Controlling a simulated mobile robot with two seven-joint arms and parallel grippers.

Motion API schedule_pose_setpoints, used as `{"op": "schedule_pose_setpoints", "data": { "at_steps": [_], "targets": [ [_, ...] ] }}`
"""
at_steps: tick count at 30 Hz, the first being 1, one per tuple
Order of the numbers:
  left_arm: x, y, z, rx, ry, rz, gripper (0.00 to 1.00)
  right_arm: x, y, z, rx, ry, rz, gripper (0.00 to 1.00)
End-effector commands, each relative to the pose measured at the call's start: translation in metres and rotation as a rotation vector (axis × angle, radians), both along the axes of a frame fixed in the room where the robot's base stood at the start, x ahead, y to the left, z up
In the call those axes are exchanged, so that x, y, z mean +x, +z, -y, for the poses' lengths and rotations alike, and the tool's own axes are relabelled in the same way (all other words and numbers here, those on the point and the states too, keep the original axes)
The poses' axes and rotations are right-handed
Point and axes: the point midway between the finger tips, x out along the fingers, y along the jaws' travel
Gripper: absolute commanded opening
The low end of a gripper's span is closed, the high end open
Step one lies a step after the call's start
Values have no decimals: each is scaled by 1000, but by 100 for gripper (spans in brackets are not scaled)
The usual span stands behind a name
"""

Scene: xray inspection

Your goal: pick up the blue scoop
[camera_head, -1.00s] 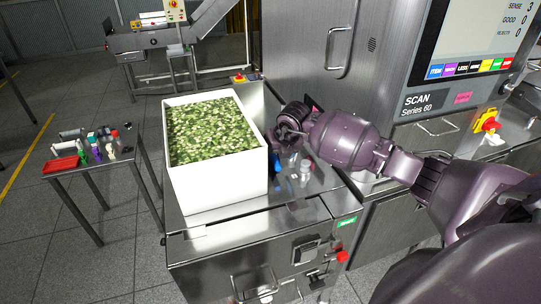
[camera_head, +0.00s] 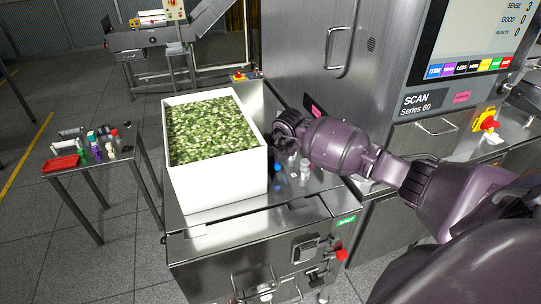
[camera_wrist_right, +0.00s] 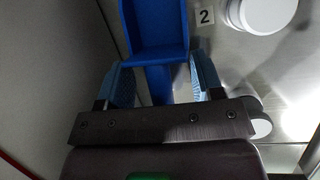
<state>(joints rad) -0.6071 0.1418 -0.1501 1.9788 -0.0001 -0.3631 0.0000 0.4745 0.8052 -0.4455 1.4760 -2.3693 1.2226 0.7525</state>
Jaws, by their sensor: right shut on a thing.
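The blue scoop (camera_wrist_right: 155,28) shows in the right wrist view, its square pan at the top and its handle running down between my fingers. My right gripper (camera_wrist_right: 158,80) has its two light-blue fingers on either side of the handle and is shut on it. In the head view my right gripper (camera_head: 282,152) is beside the right wall of the white bin, low over the steel worktop, mostly hidden by its own wrist. Small blue parts show below it there; I cannot tell which belong to the scoop. My left gripper is not in view.
A white bin (camera_head: 217,184) full of green-and-cream pieces stands close to the left of the gripper. Small white containers (camera_head: 304,167) stand just right of it. The scanner cabinet (camera_head: 330,60) rises behind. A side table (camera_head: 100,160) with small items is at the left.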

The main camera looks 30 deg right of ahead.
Motion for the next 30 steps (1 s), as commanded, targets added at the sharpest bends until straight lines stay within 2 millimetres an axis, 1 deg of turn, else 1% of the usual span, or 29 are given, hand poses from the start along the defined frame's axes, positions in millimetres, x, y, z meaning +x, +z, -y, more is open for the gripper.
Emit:
{"op": "schedule_pose_setpoints", "data": {
  "at_steps": [5, 6, 8, 11, 14, 21, 24, 27, 30],
  "targets": [
    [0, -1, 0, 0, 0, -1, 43, 0, 2, 0, 0, 0, 0, 27],
    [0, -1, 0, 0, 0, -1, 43, 0, 5, 0, -1, 0, 0, 21],
    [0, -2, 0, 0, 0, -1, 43, 0, 11, 0, -2, 0, 2, 21],
    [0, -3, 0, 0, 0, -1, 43, 0, 26, 0, -1, 2, 2, 21],
    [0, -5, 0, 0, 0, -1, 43, 1, 49, 0, -2, 1, 4, 21],
    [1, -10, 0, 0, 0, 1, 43, 1, 112, 0, -2, 1, 6, 20],
    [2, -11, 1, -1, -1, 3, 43, 1, 136, 0, -3, 2, 4, 20],
    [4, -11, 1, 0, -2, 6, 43, 0, 157, 0, -2, 0, 2, 20],
    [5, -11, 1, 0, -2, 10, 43, 0, 174, 0, -1, 0, 3, 20]
  ]
}}
